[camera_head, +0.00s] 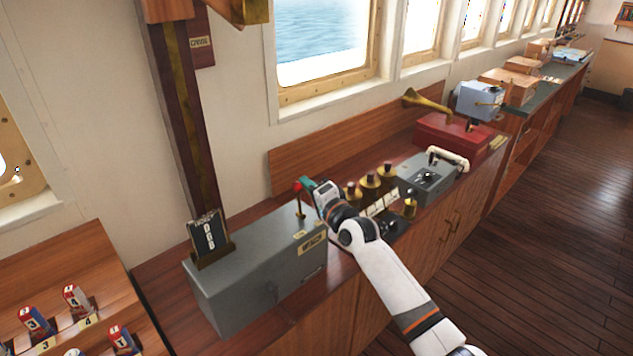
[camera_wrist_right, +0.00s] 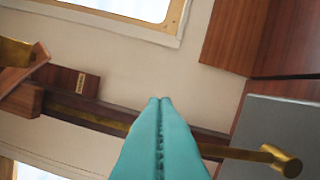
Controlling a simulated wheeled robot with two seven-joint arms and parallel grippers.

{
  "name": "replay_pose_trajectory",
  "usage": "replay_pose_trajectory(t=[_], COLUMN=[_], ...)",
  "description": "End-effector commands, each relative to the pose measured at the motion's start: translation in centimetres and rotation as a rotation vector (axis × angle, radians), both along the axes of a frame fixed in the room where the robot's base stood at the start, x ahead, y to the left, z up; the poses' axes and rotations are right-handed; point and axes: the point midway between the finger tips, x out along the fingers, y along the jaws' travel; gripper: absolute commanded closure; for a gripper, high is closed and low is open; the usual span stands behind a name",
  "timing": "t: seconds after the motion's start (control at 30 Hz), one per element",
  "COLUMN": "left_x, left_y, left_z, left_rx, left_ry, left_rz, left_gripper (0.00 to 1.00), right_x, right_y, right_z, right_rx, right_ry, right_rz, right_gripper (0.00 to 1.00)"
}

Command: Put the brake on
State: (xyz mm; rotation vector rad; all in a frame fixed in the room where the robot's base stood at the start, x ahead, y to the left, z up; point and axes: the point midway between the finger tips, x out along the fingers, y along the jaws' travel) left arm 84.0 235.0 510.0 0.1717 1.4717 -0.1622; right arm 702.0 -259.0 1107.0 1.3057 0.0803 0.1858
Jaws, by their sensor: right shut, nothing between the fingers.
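A grey box (camera_head: 250,268) with a small brass label stands on the wooden counter. A brass lever (camera_head: 299,208) with a red knob (camera_head: 298,186) rises from its top near the right end. My right gripper (camera_head: 305,186) is shut and empty, right beside the knob; I cannot tell whether they touch. In the right wrist view the teal fingertips (camera_wrist_right: 160,102) are together, and the brass lever (camera_wrist_right: 235,153) runs out from behind them to the right, towards the grey box (camera_wrist_right: 275,125). The knob is hidden there. My left gripper is not in view.
A dark card in a brass holder (camera_head: 209,238) stands on the box's left end. Right of my arm are brass cylinders (camera_head: 370,182), a grey control box (camera_head: 425,178) and a red box (camera_head: 455,135). Numbered switches (camera_head: 75,300) are at lower left. The floor (camera_head: 540,200) at right is clear.

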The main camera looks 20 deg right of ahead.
Motion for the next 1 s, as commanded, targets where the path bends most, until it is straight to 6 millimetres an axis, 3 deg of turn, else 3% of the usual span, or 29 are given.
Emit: replay_pose_trajectory(t=[0.5,1.0], left_x=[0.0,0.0], left_y=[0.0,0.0], left_z=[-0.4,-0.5], left_rx=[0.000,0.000], left_ry=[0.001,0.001], left_rz=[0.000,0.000], left_gripper=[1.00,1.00], right_x=[-1.2,-1.3], right_y=[3.1,3.6], right_z=[-0.3,-0.4], right_rx=[-0.302,-0.350], right_ry=[-0.110,-0.127], right_rz=[-0.001,0.000], right_gripper=[1.00,1.00])
